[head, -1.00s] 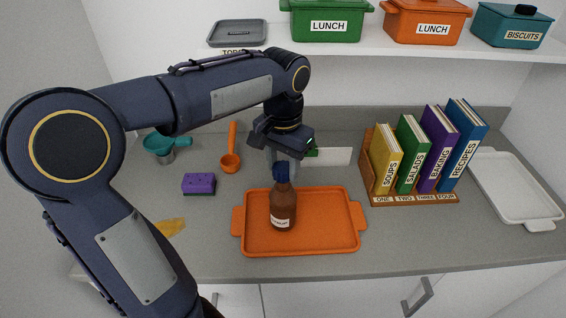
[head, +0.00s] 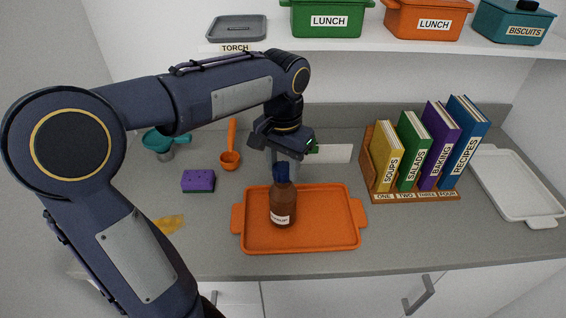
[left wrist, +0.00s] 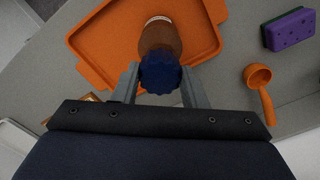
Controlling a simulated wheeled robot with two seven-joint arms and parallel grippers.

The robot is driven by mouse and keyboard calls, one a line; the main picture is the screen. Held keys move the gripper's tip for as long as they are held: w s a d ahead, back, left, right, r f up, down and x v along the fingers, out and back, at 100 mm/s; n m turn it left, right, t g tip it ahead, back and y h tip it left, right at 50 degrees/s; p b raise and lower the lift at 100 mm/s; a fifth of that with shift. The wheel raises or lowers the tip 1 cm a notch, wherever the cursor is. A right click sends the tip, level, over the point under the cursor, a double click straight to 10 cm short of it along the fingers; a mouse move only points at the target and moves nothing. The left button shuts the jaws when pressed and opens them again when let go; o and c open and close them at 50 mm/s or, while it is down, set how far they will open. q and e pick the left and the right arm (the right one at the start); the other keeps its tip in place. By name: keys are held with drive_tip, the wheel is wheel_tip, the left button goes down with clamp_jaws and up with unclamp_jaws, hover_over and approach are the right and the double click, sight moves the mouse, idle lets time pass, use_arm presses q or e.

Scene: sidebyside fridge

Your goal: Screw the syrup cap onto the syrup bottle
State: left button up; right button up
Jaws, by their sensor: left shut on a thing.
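The brown syrup bottle (head: 283,207) stands upright on the orange tray (head: 340,225), its white label facing the front. The dark blue syrup cap (head: 281,173) sits at the top of the bottle's neck; it also shows in the left wrist view (left wrist: 160,73). Whether its thread is engaged I cannot tell. My left gripper (head: 284,168) comes down from above and behind the bottle and is shut on the cap. In the left wrist view its two fingers (left wrist: 160,88) lie on either side of the cap. My right gripper is not in view.
A purple sponge (head: 198,181), an orange scoop (head: 230,158) and a teal funnel (head: 160,142) lie left of the tray. A rack of books (head: 415,197) and a white tray (head: 515,190) stand to the right. A shelf (head: 380,45) with labelled boxes runs above. A yellow spill (head: 170,224) marks the counter.

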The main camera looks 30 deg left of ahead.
use_arm(q)
drive_tip(key=shift+f+b, duration=0.5)
drive_tip(key=shift+f, duration=0.3)
drive_tip(key=o, duration=0.8)
wheel_tip(320, 180, up, 8)
drive_tip(key=shift+f, duration=0.1)
idle(0.3)
drive_tip(key=s+d+f+n+t+h, duration=0.1)
drive_tip(key=s+f+t, duration=0.1)
drive_tip(key=s+f, duration=0.2)
drive_tip(key=s+d+f+t+h, duration=0.1)
drive_tip(key=s+f, duration=0.3)
drive_tip(key=s, duration=0.3)
drive_tip(key=s+d+f+n+t+h, duration=0.1)
drive_tip(key=s+d+f+t, duration=0.1)
drive_tip(key=s, duration=0.4)
drive_tip(key=shift+f+n+t+h, duration=0.3)
drive_tip(key=shift+f+h, duration=0.1)
drive_tip(key=shift+f, duration=0.5)
